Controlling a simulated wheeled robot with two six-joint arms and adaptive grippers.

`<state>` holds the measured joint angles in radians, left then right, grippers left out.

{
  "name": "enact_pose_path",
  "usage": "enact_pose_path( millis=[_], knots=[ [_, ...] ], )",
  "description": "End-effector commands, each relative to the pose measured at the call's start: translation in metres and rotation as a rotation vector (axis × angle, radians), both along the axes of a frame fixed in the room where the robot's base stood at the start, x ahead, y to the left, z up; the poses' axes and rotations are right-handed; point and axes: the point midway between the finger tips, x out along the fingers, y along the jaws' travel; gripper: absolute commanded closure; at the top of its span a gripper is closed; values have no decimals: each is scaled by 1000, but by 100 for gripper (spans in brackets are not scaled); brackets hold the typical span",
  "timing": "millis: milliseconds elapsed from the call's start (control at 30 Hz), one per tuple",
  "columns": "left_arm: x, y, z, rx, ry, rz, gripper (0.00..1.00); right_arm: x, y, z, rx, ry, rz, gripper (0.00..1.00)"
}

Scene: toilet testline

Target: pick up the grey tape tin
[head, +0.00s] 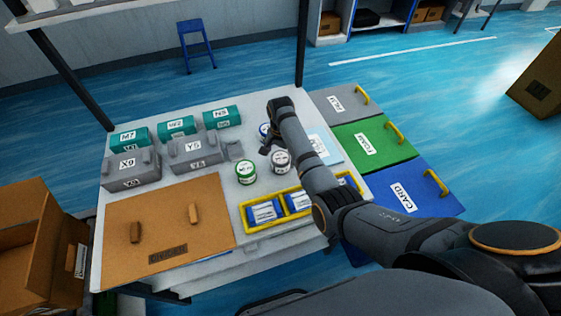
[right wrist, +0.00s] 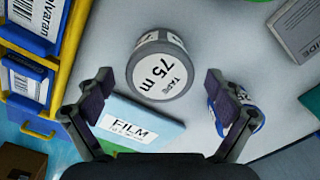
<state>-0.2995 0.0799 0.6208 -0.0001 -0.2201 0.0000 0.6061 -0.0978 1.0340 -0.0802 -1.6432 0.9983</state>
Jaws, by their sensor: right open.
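The grey tape tin (head: 280,162) stands on the white table in the head view, just right of the green tin (head: 245,172). In the right wrist view the tape tin (right wrist: 161,72) shows its white lid reading "TAPE 75 m". My right gripper (head: 271,143) hangs over the table close to the tin. In the right wrist view its two fingers (right wrist: 157,84) are spread and empty, with the tin ahead between them. A blue-banded tin (right wrist: 238,110) is beside the right-hand finger, partly hidden by it. My left gripper is not in view.
A yellow tray (head: 284,217) of blue-labelled packs lies in front of the tins. The light-blue FILM pack (right wrist: 140,122) is near the left-hand finger. Grey boxes (head: 195,150) stand left. FILM, FOAM and CARD lids (head: 372,143) line the right side.

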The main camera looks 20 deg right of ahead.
Motion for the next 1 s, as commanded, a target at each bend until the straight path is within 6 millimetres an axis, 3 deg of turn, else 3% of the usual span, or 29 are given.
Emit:
enact_pose_path(
  millis=[167, 400, 900, 1000],
  knots=[
    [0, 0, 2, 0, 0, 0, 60, 0, -1, -22, 0, 0, 0, 7],
    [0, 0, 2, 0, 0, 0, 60, 0, -1, -24, 0, -1, 0, 7],
    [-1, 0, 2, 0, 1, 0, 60, 0, -1, -24, 0, -1, 0, 75],
    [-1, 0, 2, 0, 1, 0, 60, 0, -1, -23, 0, -2, 0, 77]
  ],
)
